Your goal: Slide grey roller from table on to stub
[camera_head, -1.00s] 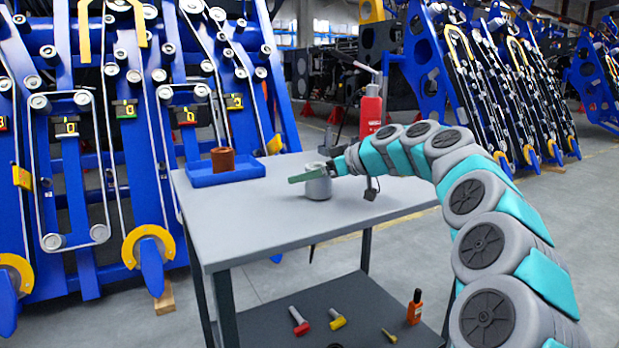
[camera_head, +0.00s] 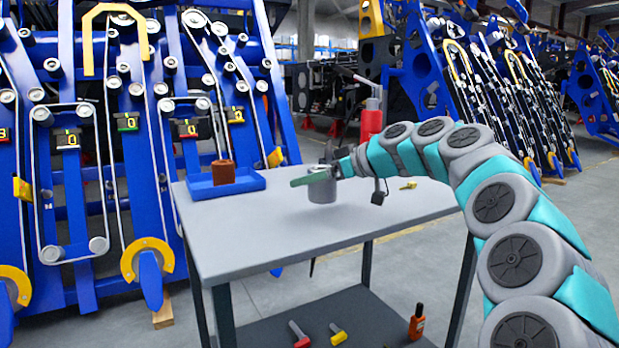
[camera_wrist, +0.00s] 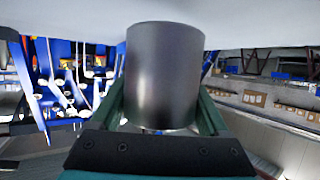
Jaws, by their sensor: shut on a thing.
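The grey roller (camera_head: 322,190), a short cylinder, is upright over the middle of the grey table (camera_head: 260,235). My gripper (camera_head: 318,177), with green fingers, is shut on it from the right side. The roller seems to hang just above the tabletop. In the wrist view the roller (camera_wrist: 164,75) fills the middle between the green fingers; the fingertips are hidden behind it. Blue harvester chassis (camera_head: 160,240) with many grey rollers and belts stand at the left behind the table. I cannot tell which part is the stub.
A blue tray (camera_head: 255,183) holding a brown cup (camera_head: 223,172) is at the table's far left. A yellow piece (camera_head: 408,185) lies at the right of the tabletop. Tools and an orange bottle (camera_head: 417,322) are on the lower shelf. A red cylinder (camera_head: 371,120) stands behind the table.

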